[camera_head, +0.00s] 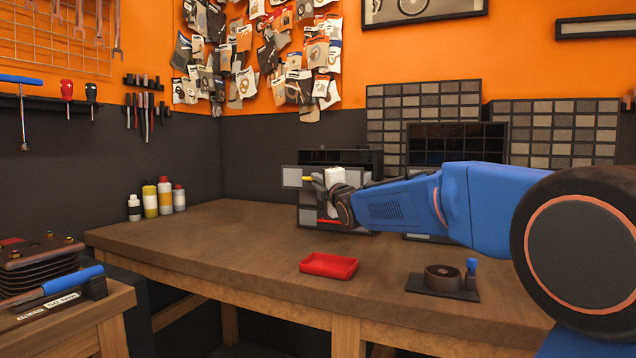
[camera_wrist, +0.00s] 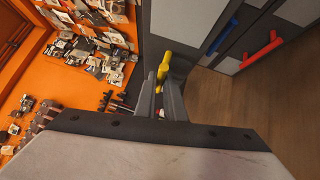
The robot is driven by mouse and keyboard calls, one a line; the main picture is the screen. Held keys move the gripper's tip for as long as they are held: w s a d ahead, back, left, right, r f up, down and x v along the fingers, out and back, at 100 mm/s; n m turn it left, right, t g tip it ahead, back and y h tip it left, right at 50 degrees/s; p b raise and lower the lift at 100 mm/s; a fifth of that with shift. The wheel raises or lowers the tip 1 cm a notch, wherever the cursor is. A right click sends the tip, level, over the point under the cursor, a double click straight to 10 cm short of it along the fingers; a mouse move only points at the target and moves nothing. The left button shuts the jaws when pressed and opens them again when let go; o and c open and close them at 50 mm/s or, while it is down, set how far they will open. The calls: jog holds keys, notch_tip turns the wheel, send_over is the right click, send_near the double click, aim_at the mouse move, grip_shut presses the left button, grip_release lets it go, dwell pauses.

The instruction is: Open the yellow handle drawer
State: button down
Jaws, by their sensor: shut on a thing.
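The yellow handle (camera_wrist: 163,66) is on a grey-panelled drawer front (camera_wrist: 182,22) in the wrist view. In the head view the yellow handle (camera_head: 308,179) shows just left of my gripper (camera_head: 318,181). The drawer front (camera_head: 291,177) juts left past the cabinet body (camera_head: 340,157), so the drawer appears partly pulled out; how far I cannot tell. My gripper (camera_wrist: 164,92) is shut on the yellow handle, with one finger on each side of it. My arm hides part of the cabinet in the head view.
A blue handle (camera_wrist: 223,37) and a red handle (camera_wrist: 262,50) sit on neighbouring drawers. The wooden workbench (camera_head: 215,235) carries a red tray (camera_head: 328,265), a dark round part on a plate (camera_head: 443,279) and several bottles (camera_head: 165,196). The bench's left middle is clear.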

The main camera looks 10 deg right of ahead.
jog(key=c, duration=1.8)
grip_release()
jog(key=shift+c, duration=0.2)
jog(key=v, duration=1.7)
jog(key=shift+s, duration=0.2)
jog(key=shift+s, duration=0.1)
